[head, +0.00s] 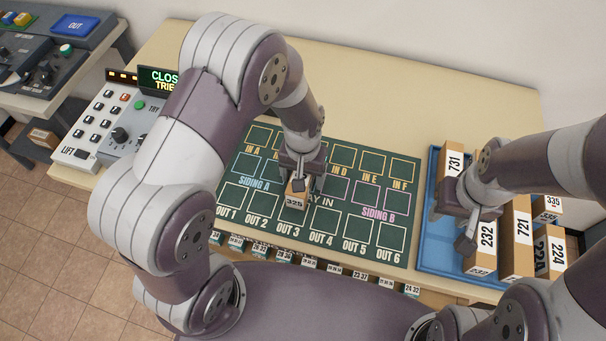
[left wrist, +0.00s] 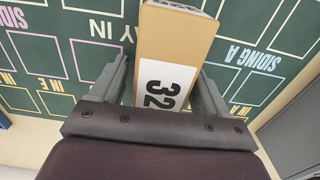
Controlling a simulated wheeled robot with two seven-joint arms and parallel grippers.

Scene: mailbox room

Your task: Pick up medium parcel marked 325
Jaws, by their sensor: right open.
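The parcel marked 325 (head: 296,199) is a small tan box with a white label, over the middle of the green mat (head: 232,226). My left gripper (head: 301,184) is above it, one finger on each side. In the left wrist view the parcel (left wrist: 178,38) is between the fingers (left wrist: 165,85), its label partly hidden; a narrow gap shows at one finger, so the jaws look open around it. I cannot tell whether it is resting on the mat. My right gripper (head: 452,226) is open and empty over the blue tray.
The blue tray (head: 430,257) at the right holds parcels 731 (head: 455,160), 232 (head: 484,248) and 721 (head: 520,235). More parcels, including 224 (head: 557,250), stand right of it. A control panel (head: 100,125) is at the left. The back of the table (head: 400,90) is clear.

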